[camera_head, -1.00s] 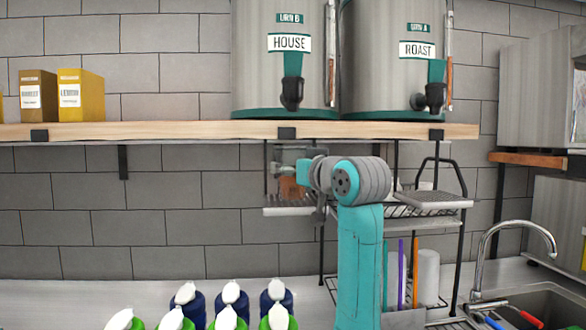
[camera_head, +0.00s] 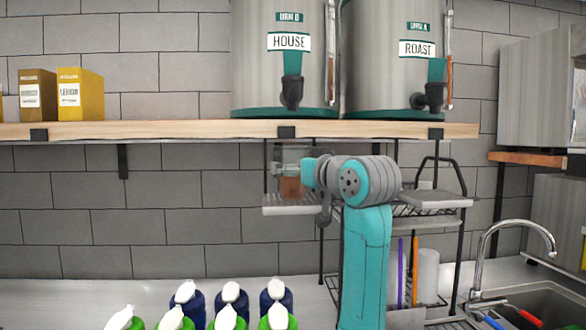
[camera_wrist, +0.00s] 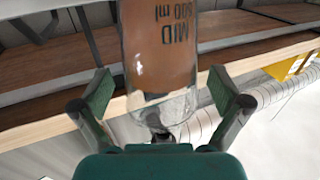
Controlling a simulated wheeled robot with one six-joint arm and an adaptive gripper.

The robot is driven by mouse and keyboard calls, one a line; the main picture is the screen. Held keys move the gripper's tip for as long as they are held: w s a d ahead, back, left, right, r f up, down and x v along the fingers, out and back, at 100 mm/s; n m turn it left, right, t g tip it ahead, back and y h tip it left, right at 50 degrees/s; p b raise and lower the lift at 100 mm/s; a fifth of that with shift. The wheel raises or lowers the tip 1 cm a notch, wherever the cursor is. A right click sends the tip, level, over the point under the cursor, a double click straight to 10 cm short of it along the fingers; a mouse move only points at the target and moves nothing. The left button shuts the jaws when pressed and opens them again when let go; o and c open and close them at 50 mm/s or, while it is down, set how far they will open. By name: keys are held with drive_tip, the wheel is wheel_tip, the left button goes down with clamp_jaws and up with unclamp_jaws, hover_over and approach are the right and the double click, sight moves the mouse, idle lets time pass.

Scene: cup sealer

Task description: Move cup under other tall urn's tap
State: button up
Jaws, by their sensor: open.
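The cup (camera_wrist: 160,55) is clear, marked "MID 500 ml", with brown contents. In the head view the cup (camera_head: 291,187) stands on the left drip tray (camera_head: 291,206), below the HOUSE urn (camera_head: 282,75) and its black tap (camera_head: 291,92). The ROAST urn (camera_head: 392,75) with its tap (camera_head: 434,97) is to the right, above another tray (camera_head: 434,200). My gripper (camera_wrist: 165,92) is open, its fingers spread on either side of the cup with visible gaps in the wrist view. In the head view my wrist partly hides the gripper and cup.
The wooden shelf (camera_head: 180,130) runs over the trays. A wire rack (camera_head: 440,300) stands under the right tray, with a sink and faucet (camera_head: 482,260) farther right. Several white-capped bottles (camera_head: 231,300) stand at the front left.

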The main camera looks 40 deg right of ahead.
drive_tip(key=v, duration=1)
drive_tip(key=shift+s, duration=0.1)
